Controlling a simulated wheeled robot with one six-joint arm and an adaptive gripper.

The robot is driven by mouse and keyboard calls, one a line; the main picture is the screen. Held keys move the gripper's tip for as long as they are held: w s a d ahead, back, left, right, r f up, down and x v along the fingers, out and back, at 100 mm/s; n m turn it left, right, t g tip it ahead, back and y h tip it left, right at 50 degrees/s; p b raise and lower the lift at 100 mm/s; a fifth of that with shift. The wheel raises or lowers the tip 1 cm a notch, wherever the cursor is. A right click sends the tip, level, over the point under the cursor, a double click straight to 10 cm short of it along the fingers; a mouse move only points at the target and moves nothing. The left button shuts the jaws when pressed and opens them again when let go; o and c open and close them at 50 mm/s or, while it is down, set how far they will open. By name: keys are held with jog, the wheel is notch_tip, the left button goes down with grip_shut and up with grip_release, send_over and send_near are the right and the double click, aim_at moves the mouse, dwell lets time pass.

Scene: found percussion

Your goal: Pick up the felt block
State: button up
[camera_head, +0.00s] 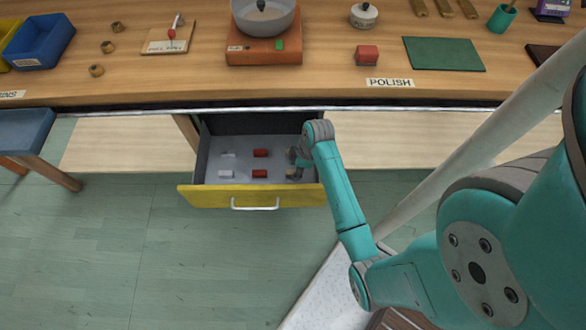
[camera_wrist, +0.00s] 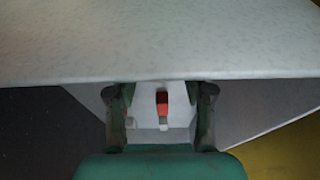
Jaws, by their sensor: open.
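A yellow-fronted drawer (camera_head: 205,196) is pulled out below the bench, with two small red blocks (camera_head: 260,153) and two small white pieces (camera_head: 226,174) on its grey floor. A small tan piece (camera_head: 291,173) shows at its right end. My gripper (camera_head: 295,164) is inside the right part of the drawer, partly hidden by my arm. In the wrist view my gripper (camera_wrist: 162,112) is open, with a red piece (camera_wrist: 162,101) and a whitish piece visible between its fingers, not clearly gripped. A reddish block (camera_head: 367,54) also sits on the bench. I cannot tell which piece is the felt block.
The bench (camera_head: 330,80) holds a pan on an orange box (camera_head: 262,52), a green mat (camera_head: 443,54), a POLISH label (camera_head: 390,83) and a blue bin (camera_head: 40,42). A blue stool (camera_head: 25,130) stands left. The floor before the drawer is clear.

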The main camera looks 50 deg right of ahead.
jog(key=shift+x, duration=1.2)
jog(key=c, duration=0.8)
jog(key=shift+r, duration=0.1)
jog(key=shift+c, duration=0.2)
